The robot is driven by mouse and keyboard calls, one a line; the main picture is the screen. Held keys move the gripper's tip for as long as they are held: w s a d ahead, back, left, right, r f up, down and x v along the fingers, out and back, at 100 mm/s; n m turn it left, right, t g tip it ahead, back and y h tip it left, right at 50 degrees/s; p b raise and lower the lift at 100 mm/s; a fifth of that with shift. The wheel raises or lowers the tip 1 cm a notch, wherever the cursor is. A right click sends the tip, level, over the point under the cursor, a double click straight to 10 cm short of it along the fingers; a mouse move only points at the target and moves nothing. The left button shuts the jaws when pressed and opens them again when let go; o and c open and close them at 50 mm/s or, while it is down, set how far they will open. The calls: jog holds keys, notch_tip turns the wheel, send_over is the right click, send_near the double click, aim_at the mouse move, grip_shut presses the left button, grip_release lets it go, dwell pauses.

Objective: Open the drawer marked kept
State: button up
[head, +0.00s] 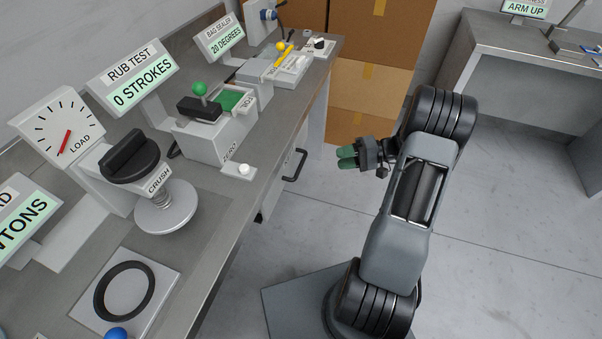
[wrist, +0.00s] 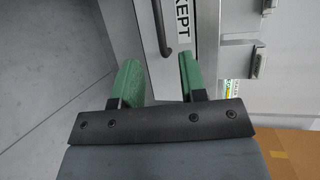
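The drawer front marked KEPT (wrist: 180,18) is pale and stands ahead of my gripper in the wrist view. Its dark bar handle (wrist: 160,30) runs down the front beside the label, and its lower end appears between my fingertips. My gripper (wrist: 160,63) has two green fingers spread apart with nothing between them. In the head view my gripper (head: 342,157) points left toward a dark handle (head: 295,165) under the bench, with a clear gap between them. The label is not readable there. The drawer looks shut.
The bench (head: 215,190) carries a crush press (head: 133,158), a rub test unit (head: 205,110) and other devices. Stacked cardboard boxes (head: 370,85) stand behind my arm. Other small metal fittings (wrist: 258,62) show right of the drawer. The floor (head: 500,230) right of my arm is clear.

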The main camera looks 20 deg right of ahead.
aim_at(301, 165)
jog(key=x, duration=1.3)
jog(key=shift+w+a+f, duration=0.1)
jog(key=shift+w+a, duration=0.1)
grip_shut()
